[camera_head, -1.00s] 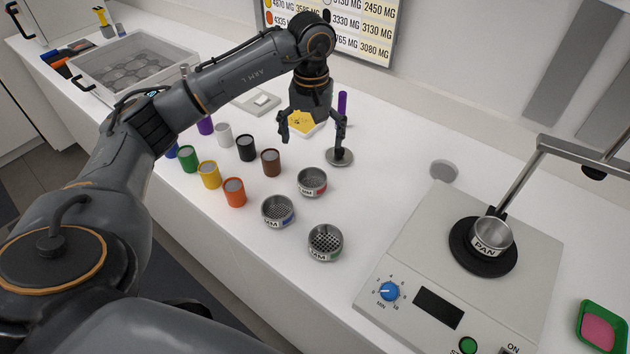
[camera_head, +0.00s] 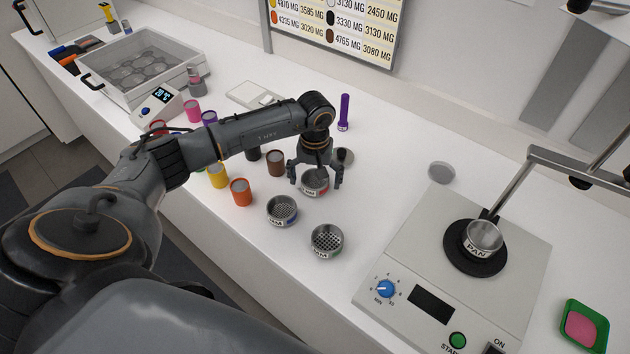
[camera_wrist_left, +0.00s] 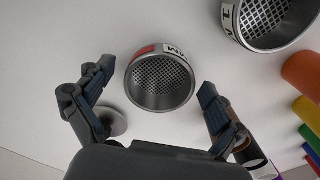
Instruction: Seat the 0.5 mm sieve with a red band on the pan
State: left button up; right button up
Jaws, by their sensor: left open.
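The red-banded sieve (camera_head: 314,186) is a small round metal sieve on the white bench; its mesh and red band show in the left wrist view (camera_wrist_left: 161,82). My left gripper (camera_head: 317,182) is open above it, with its fingers apart on either side of the sieve and nothing held. The pan (camera_head: 484,238) is a small metal cup labelled PAN on the black round platform of the shaker at the right. My right gripper is not in view.
A blue-banded sieve (camera_head: 282,211) and a green-banded sieve (camera_head: 327,242) stand close in front. Orange (camera_head: 241,192), yellow and brown (camera_head: 275,163) jars stand to the left. A metal clamp arm (camera_head: 580,163) reaches over the shaker (camera_head: 410,270). Bare bench lies between the sieves and shaker.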

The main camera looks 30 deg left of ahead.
pick_arm(q)
jog(key=c, duration=1.3)
